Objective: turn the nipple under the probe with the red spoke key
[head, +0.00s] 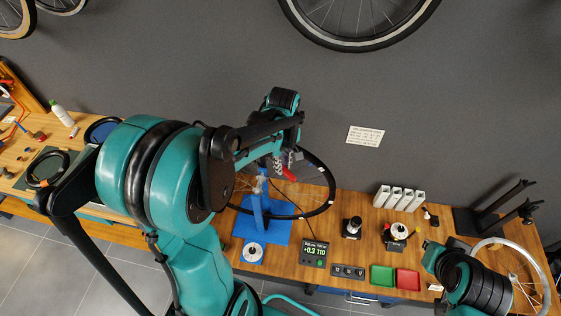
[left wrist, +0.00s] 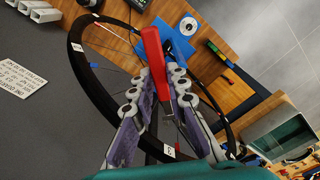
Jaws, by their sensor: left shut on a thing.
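The red spoke key (head: 289,175) is held in my left gripper (head: 279,163), beside the spokes of a black-rimmed wheel (head: 332,180). In the left wrist view the red key (left wrist: 153,50) sticks out from between the two closed fingers (left wrist: 156,88), with the rim (left wrist: 90,90) passing around and behind them. The wheel stands in a blue truing stand (head: 258,212). The probe and the nipple under it are too small or hidden to make out. I cannot tell whether the key touches a nipple. My right arm shows at the lower right, but its gripper does not.
A gauge display (head: 314,253) reading +0.3 stands right of the stand's blue base. Green (head: 382,276) and red (head: 408,279) trays lie at the bench's front. Another wheel (head: 541,285) is at the far right.

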